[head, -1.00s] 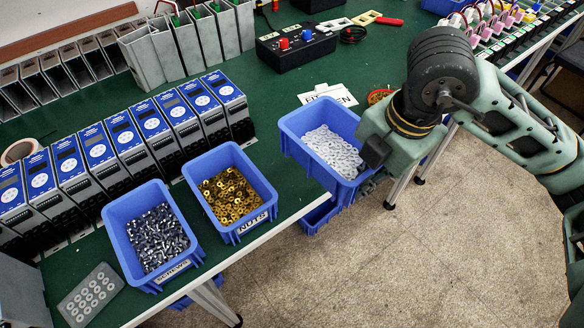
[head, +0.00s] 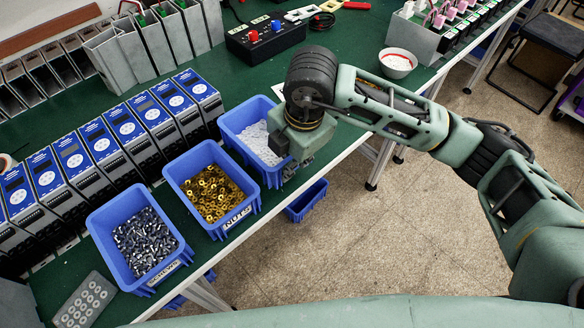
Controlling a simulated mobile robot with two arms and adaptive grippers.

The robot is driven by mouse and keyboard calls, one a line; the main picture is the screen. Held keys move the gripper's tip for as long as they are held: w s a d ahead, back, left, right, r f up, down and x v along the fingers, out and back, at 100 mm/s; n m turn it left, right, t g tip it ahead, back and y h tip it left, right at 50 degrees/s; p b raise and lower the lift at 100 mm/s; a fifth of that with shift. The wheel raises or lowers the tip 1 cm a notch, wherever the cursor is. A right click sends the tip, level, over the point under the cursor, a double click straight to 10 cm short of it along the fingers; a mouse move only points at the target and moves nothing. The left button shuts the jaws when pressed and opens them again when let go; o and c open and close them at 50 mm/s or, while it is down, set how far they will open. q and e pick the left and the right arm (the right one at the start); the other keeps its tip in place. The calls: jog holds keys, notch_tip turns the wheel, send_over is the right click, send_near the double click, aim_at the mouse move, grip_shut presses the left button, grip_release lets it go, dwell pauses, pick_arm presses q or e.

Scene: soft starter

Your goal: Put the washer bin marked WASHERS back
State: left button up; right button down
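The washer bin (head: 228,131), a blue bin of pale washers (head: 260,143), is in the head view behind and right of the nuts bin. It stands in line with the other bins, on or just above the green bench; I cannot tell which. My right gripper (head: 290,163) points down at its right front wall, one dark finger inside the rim, and appears shut on that wall. The gripper hides the bin's front label. My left gripper is not in view.
The nuts bin (head: 256,193) and screws bin (head: 96,232) stand along the bench (head: 70,265) edge. Blue soft starters (head: 138,106) line up behind them. A white bowl (head: 398,63) is farther back. A blue bin (head: 306,202) sits below the bench.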

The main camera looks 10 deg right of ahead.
notch_tip(320, 180, down, 4)
jog(key=shift+f+p, duration=0.1)
jog(key=shift+p, duration=0.5)
jog(key=c, duration=2.3)
grip_release()
jog(key=shift+f, duration=0.15)
jog(key=o, duration=0.4)
jog(key=shift+o, duration=0.2)
